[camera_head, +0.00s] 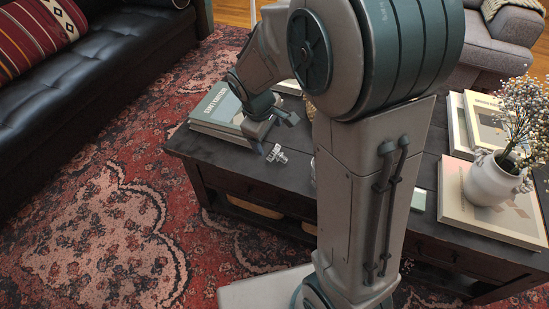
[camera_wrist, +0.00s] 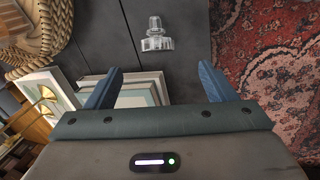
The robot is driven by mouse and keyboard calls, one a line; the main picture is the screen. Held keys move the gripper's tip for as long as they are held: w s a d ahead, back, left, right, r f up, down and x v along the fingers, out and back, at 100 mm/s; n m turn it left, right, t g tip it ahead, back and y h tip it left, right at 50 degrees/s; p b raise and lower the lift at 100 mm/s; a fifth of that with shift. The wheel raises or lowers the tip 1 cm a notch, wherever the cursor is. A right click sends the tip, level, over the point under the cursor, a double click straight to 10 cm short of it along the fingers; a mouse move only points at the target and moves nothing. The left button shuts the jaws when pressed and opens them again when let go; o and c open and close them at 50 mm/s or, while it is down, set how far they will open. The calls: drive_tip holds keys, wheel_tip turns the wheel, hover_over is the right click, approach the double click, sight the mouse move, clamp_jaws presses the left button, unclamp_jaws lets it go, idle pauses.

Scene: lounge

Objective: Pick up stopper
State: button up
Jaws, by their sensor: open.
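The stopper is a clear glass piece with a wide ridged base and a narrower knob; it lies on the dark table (camera_wrist: 185,60) in the wrist view. The stopper (camera_wrist: 157,36) is just beyond my fingertips, roughly centred between them. In the head view the stopper (camera_head: 276,154) is near the table's front edge, beside and just below my gripper (camera_head: 275,133). In the wrist view my gripper (camera_wrist: 160,72) is open, with nothing between its fingers.
Books (camera_head: 217,109) lie at the table's left end, and also show beneath the fingers in the wrist view (camera_wrist: 142,92). A woven basket (camera_wrist: 30,42) is at upper left there. A white vase (camera_head: 492,178) with flowers stands on books at right. Patterned rug (camera_head: 110,190) surrounds the table.

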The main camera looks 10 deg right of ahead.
sight(274, 149)
drive_tip(key=b+x, duration=0.2)
drive_tip(key=x, duration=0.4)
drive_tip(key=shift+d+b+x, duration=0.15)
drive_tip(key=shift+b+x, duration=0.65)
drive_tip(key=shift+x, duration=0.55)
drive_tip(key=shift+d+b+x, duration=0.15)
drive_tip(key=shift+b+x, duration=0.6)
drive_tip(key=shift+x, duration=0.55)
drive_tip(key=shift+w+r, duration=0.1)
drive_tip(key=shift+w, duration=0.1)
drive_tip(key=c, duration=1.1)
